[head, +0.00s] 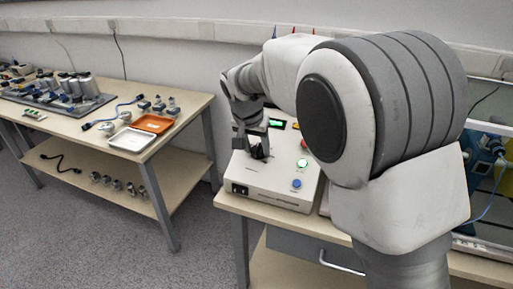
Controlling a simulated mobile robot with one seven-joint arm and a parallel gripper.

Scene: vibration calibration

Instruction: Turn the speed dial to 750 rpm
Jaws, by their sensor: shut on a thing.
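A white control box (275,186) stands on the right-hand bench, with a small lit green display (276,123), a red button (304,143), a green-lit button (302,163) and a blue knob (297,184). My gripper (258,156) points down over the left part of the box's top and is shut on a dark part there, seemingly the speed dial. The gripper largely hides the dial, so its pointer and scale cannot be seen. The display's figures are too small to read. A black socket or switch (239,188) is on the box's front left.
Another wooden bench (190,103) at the left carries an orange tray (153,123), a white tray (132,139) and several small metal parts. My arm covers much of the right side. A drawer handle (342,263) juts out below the right bench.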

